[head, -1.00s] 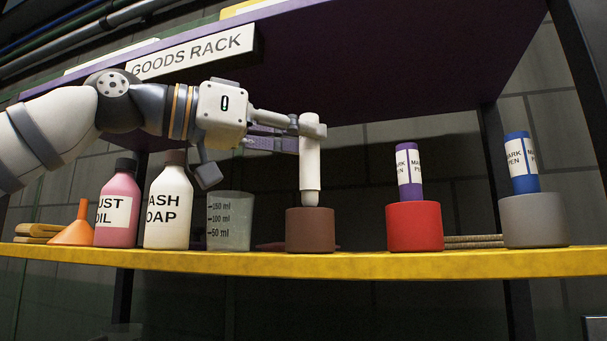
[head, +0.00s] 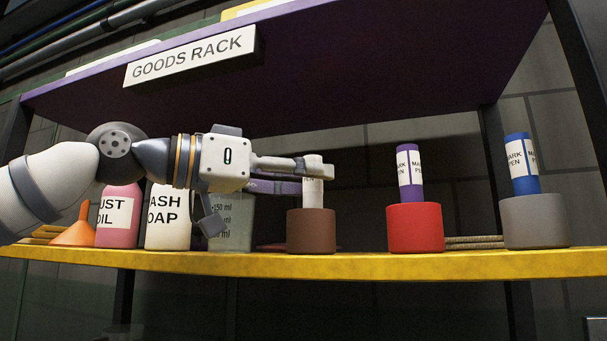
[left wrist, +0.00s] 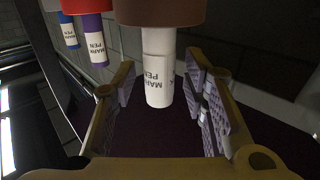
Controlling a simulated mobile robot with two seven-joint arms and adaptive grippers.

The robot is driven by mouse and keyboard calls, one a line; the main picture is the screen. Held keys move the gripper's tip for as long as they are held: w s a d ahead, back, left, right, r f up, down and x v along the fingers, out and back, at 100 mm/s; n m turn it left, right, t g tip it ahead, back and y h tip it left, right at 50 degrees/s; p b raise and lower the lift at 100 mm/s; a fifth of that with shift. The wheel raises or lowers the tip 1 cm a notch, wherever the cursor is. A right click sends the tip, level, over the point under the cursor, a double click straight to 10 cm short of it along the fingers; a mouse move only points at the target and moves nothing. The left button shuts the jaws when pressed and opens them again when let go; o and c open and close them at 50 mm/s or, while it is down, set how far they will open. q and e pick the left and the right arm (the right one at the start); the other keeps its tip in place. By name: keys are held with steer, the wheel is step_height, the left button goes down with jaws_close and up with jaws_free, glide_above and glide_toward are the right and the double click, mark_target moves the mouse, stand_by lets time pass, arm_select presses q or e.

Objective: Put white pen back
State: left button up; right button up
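The white pen (head: 319,203), with a "MARK PEN" label, stands upright in the brown holder (head: 311,232) on the yellow shelf. My left gripper (head: 313,176) is around the pen's upper part. In the left wrist view, which looks upside down, the white pen (left wrist: 158,72) hangs from the brown holder (left wrist: 160,12) between the two spread fingers of my left gripper (left wrist: 161,75). Gaps show on both sides of the pen, so the gripper is open. My right gripper is not in view.
A red holder (head: 415,230) with a purple pen (head: 409,190) and a grey holder (head: 536,222) with a blue pen (head: 525,185) stand to the right. A beaker (head: 232,235), bottles and a funnel (head: 75,233) stand left. The purple upper shelf (head: 400,80) is overhead.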

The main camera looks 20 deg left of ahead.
arm_select(q)
steer(key=shift+r, duration=0.1)
steer(key=v, duration=1.2)
